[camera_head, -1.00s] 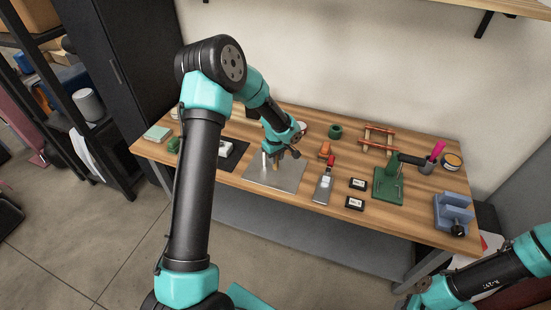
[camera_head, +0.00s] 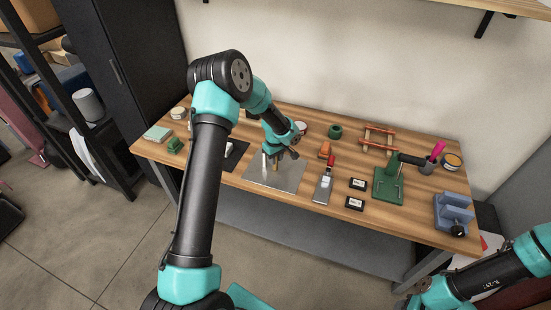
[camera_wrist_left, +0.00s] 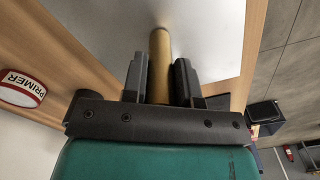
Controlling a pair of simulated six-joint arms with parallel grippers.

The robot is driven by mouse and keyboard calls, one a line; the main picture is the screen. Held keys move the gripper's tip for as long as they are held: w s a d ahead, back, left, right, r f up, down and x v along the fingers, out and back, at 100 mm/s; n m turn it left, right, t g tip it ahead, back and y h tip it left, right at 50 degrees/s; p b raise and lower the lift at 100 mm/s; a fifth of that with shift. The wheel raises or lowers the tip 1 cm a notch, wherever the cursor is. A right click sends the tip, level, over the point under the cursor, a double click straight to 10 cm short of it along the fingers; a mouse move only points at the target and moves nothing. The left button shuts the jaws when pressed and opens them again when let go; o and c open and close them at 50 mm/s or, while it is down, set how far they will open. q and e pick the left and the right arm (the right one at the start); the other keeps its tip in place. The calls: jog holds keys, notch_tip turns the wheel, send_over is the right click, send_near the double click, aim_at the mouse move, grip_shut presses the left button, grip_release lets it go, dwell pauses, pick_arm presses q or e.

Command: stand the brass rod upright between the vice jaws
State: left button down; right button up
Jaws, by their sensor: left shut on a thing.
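The brass rod (camera_wrist_left: 159,62) sits between the two dark fingers of my left gripper (camera_wrist_left: 159,80) in the left wrist view, its far end over the grey metal plate. In the head view the left gripper (camera_head: 272,160) points down at the plate (camera_head: 282,182), shut on the rod (camera_head: 275,166), which looks roughly upright. I cannot tell whether the rod's lower end touches the plate. The blue vice (camera_head: 452,207) stands at the bench's right end, far from the gripper; its jaw gap is too small to judge. My right arm shows at lower right, its gripper out of view.
Between plate and vice lie a red-handled scoop (camera_head: 325,183), dark labelled blocks (camera_head: 354,203) and a green stand (camera_head: 388,184) with a dark arm. A wooden rack (camera_head: 378,138) and a green ring (camera_head: 335,131) are behind. A PRIMER tin (camera_wrist_left: 22,88) shows in the wrist view.

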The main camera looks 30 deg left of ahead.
pick_arm(q)
jog(key=shift+f, duration=0.1)
jog(key=c, duration=0.9)
grip_release()
notch_tip(320, 180, up, 12)
jog(key=shift+r, duration=0.1)
dwell(0.6)
jog(key=s+d+f+m+h, duration=0.4)
jog(key=s+d+f+m, duration=0.4)
jog(key=s+d+f, duration=0.85)
jog(key=s+f+m, duration=0.1)
jog(key=s, duration=0.2)
jog(key=s+f+m, duration=0.1)
jog(key=s, duration=0.3)
jog(key=s+f+m, duration=0.1)
jog(key=s, duration=0.3)
jog(key=shift+s+d+f+m+t, duration=0.2)
jog(key=shift+d+f+m+t, duration=0.1)
jog(key=shift+d+f+t, duration=0.1)
